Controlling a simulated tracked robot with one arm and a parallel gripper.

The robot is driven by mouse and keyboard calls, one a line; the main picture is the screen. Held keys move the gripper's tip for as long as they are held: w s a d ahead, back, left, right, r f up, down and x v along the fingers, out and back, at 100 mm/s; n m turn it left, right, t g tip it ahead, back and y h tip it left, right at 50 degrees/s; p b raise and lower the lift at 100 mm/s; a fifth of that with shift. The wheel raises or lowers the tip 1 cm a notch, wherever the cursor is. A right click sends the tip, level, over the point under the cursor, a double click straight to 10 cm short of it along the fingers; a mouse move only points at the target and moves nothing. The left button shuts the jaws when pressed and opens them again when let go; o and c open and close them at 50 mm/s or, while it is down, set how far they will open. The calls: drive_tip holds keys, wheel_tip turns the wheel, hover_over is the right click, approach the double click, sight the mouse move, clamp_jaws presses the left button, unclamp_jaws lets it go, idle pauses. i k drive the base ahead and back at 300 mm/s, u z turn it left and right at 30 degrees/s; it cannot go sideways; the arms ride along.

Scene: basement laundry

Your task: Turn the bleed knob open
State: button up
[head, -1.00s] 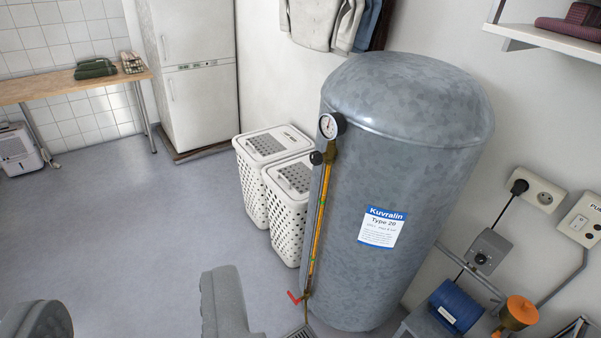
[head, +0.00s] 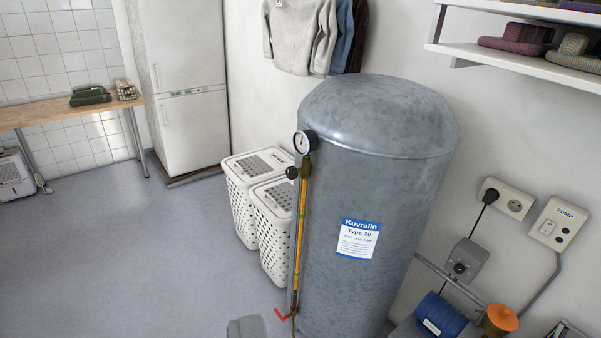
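A small round black knob (head: 292,172) sits at the upper left side of the grey metal tank (head: 385,190), just below a round dial gauge (head: 305,142). It looks like the bleed knob; its turn position is too small to tell. A brass fitting and an orange sight tube (head: 300,235) run down beside it. A red lever (head: 282,315) is at the tube's foot. Only one grey fingertip of my gripper (head: 246,328) shows, at the bottom edge, well below and apart from the knob. No other finger is beside it, and nothing is seen held.
Two white laundry baskets (head: 275,230) stand left of the tank. A wall shelf (head: 520,55) hangs at the upper right. A grey control box (head: 465,262), sockets and a pump switch (head: 557,222) are on the right wall. The floor (head: 130,260) at left is clear.

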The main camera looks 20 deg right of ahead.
sight(291, 172)
drive_tip(key=i, duration=0.85)
drive_tip(key=u, duration=0.05)
